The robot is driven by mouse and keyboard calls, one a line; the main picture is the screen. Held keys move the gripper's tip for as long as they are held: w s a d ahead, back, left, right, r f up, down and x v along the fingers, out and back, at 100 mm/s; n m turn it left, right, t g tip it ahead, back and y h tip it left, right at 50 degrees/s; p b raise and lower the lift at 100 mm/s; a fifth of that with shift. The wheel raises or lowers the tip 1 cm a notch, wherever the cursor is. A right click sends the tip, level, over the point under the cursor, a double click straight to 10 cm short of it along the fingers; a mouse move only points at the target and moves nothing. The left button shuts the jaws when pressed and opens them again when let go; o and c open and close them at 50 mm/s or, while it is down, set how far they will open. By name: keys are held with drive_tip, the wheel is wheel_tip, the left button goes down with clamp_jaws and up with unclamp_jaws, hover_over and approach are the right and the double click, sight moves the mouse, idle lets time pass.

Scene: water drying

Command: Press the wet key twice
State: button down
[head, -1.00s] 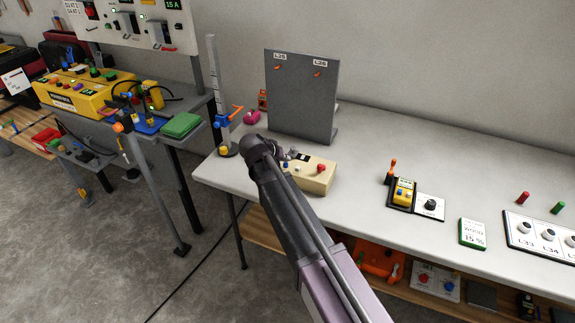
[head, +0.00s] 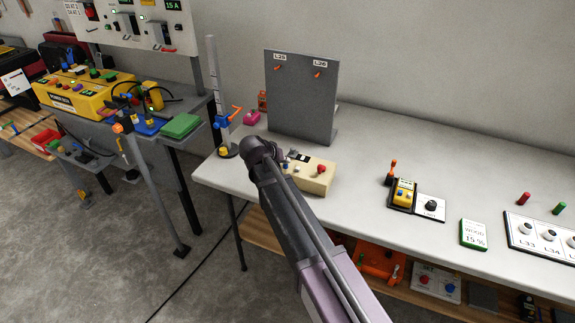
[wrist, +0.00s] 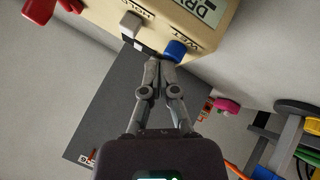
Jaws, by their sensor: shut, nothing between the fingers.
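The cream meter box (head: 318,180) stands on the white bench; it also shows upside down at the top of the wrist view (wrist: 235,22). Its blue key (wrist: 175,50) is beside the printed word WET. A pale grey key (wrist: 131,22) and a red key (wrist: 38,10) near HOLD are to its left. The display (wrist: 208,8) shows DRY, partly cut off. My gripper (wrist: 158,60) is shut and empty, its fingertips right by the blue key. I cannot tell whether they touch it. In the head view my wrist hides the fingers.
A grey upright panel (head: 301,95) stands just behind the box. A post with a blue slider (head: 221,122) and a pink object (head: 251,117) are to the left.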

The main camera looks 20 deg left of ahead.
sight(285, 166)
drive_tip(key=shift+f, duration=0.15)
drive_tip(key=shift+r, duration=0.2)
drive_tip(key=shift+r+p, duration=0.6)
drive_tip(key=shift+p, duration=0.1)
drive_tip(key=shift+r, duration=0.1)
wheel_tip(285, 166, up, 6)
drive_tip(key=p, duration=0.6)
idle(0.4)
idle(1.9)
